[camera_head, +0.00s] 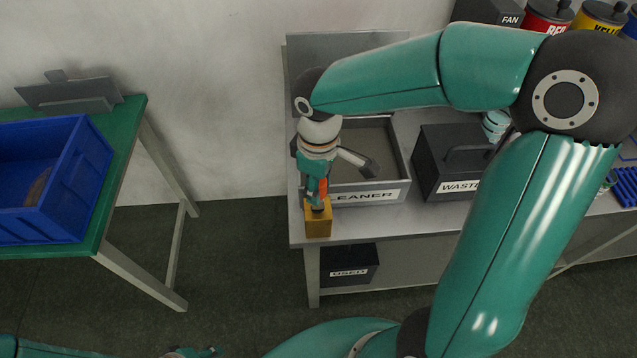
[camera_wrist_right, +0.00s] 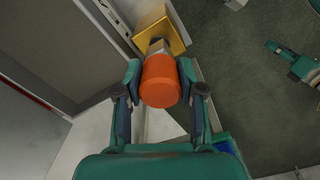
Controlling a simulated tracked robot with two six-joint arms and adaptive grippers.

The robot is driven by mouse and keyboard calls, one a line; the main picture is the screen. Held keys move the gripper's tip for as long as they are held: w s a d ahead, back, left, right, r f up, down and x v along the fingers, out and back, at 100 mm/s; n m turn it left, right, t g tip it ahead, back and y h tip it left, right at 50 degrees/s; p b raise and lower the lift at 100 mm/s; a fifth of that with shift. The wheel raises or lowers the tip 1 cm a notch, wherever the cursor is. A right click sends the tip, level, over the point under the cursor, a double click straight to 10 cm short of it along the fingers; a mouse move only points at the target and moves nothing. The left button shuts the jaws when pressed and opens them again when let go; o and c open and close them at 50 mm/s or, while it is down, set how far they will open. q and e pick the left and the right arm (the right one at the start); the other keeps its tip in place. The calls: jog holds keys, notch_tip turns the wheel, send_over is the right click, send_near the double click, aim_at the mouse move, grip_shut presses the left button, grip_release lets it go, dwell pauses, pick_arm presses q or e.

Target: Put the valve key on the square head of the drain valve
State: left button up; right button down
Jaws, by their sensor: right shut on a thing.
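The valve key (camera_wrist_right: 160,82) has an orange round handle and a grey shank. My right gripper (camera_wrist_right: 160,80) is shut on the handle, one finger on each side. In the head view the gripper (camera_head: 316,188) points down at the bench's front left corner, with a strip of the orange key (camera_head: 323,188) showing. The drain valve's brass-yellow block (camera_head: 318,220) is just below the key and also shows beyond it in the wrist view (camera_wrist_right: 160,32). The square head is hidden behind the key, so I cannot tell whether the shank is on it. My left gripper (camera_head: 190,352) is partly visible at the bottom edge.
The cleaner tray (camera_head: 368,192) is right beside the gripper, with the black waste box (camera_head: 440,165) further right. A black box labelled USED (camera_head: 350,266) sits under the bench. A blue crate (camera_head: 85,185) stands on the green table at left. Open floor lies between.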

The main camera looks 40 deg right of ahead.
jog(key=shift+f+b, duration=0.4)
jog(key=shift+f, duration=0.15)
jog(key=c, duration=0.6)
grip_release()
jog(key=shift+c, duration=0.2)
jog(key=shift+r, duration=0.1)
